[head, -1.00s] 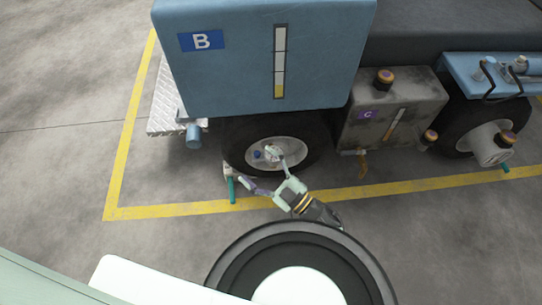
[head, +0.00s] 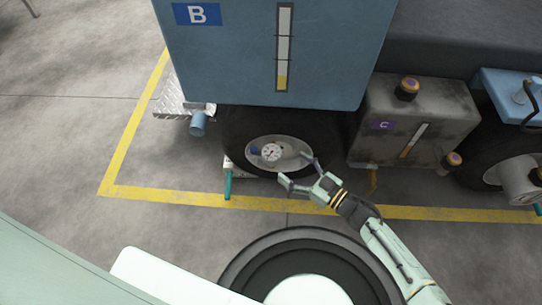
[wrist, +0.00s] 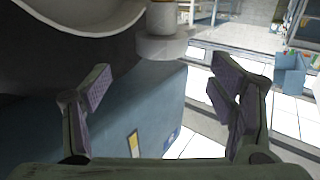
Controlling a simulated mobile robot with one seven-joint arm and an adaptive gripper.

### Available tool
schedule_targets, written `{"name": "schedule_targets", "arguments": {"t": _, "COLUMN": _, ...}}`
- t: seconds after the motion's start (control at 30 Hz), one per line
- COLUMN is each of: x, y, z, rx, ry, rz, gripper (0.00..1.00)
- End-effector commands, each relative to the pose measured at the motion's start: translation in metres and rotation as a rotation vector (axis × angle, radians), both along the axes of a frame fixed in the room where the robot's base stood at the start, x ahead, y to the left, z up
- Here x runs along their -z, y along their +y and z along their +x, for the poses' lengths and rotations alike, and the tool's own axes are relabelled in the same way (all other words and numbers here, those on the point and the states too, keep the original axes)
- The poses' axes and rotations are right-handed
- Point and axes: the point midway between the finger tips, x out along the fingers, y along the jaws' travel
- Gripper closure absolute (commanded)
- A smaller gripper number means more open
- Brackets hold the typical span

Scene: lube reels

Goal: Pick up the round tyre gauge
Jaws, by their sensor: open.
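The round tyre gauge (head: 271,152) has a white dial and sits in the pale wheel hub of the blue unit marked B. Its dial is uncovered in the head view. My gripper (head: 294,169) is open and empty, just to the lower right of the gauge, with a gap between them. In the wrist view my two fingers (wrist: 160,95) are spread wide with nothing between them. A pale round piece (wrist: 165,43) lies beyond the fingers there; I cannot tell whether it is the gauge.
A small blue part (head: 254,149) is beside the gauge. The dark tyre (head: 238,128) surrounds the hub, under the blue tank (head: 235,60). A teal handle (head: 228,184) hangs at the left, and a grey box marked C (head: 440,105) stands at the right.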

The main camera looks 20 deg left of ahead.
Motion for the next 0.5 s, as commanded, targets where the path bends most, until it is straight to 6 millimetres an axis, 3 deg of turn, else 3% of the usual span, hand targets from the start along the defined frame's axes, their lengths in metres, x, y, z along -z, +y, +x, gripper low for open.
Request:
{"name": "schedule_targets", "arguments": {"t": 0.33, "x": 0.002, "y": 0.027, "z": 0.008, "rx": -0.001, "ry": 0.000, "rz": 0.001, "gripper": 0.23}}
{"name": "schedule_targets", "arguments": {"t": 0.5, "x": 0.006, "y": 0.052, "z": 0.015, "rx": -0.002, "ry": -0.001, "rz": 0.002, "gripper": 0.23}}
